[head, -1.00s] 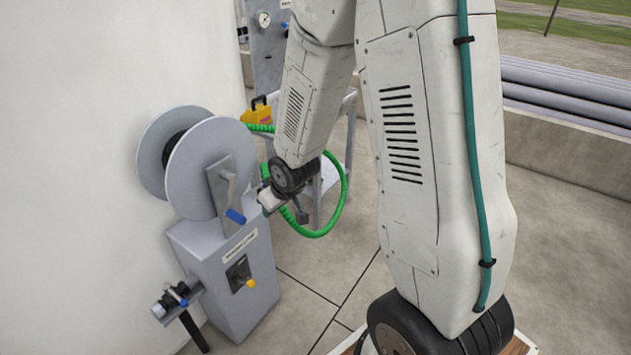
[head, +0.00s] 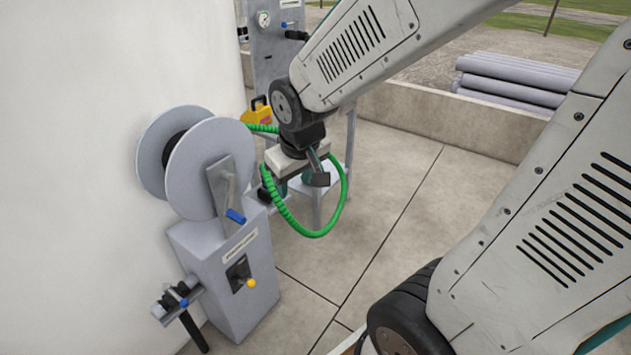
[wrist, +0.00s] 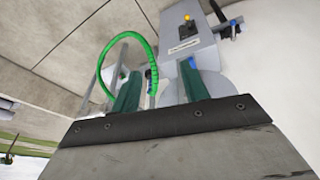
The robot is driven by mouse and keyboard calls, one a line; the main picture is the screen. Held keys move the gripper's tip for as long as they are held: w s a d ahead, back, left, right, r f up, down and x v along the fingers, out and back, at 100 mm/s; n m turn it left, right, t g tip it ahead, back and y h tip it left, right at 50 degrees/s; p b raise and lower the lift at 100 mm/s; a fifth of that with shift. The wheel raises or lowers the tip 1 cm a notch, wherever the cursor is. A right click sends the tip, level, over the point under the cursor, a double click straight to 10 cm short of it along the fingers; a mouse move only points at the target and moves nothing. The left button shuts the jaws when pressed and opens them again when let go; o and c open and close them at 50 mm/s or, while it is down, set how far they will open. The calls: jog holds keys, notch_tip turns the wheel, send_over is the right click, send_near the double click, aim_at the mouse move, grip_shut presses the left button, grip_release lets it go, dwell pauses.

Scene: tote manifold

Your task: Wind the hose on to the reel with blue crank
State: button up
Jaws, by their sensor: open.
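The reel (head: 212,165) has two grey discs and stands on a grey pedestal at the left in the head view. Its crank arm (head: 218,185) ends in a blue handle (head: 235,216), pointing down and right. The green hose (head: 305,230) hangs in a loop to the right of the reel; it also shows in the wrist view (wrist: 121,38). My gripper (head: 285,195) is open, right of the crank and partly hidden by my wrist. In the wrist view, its green fingers (wrist: 158,75) are apart, with nothing clearly held. The reel lies beyond the right finger.
The pedestal (head: 215,265) carries a yellow-knobbed lever (head: 250,283) and a side bracket with a blue handle (head: 183,302). A yellow container (head: 257,113) and a gauge panel (head: 275,40) stand behind. Paved floor at front right is clear; a low wall and grey pipes (head: 515,80) lie beyond.

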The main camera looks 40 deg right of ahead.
jog(key=s+a+r+g, duration=0.1)
jog(key=s+r, duration=0.4)
jog(key=s, duration=0.3)
jog(key=shift+s+a+r+m, duration=0.25)
jog(key=shift+s+a+m, duration=0.05)
jog(key=shift+s, duration=0.05)
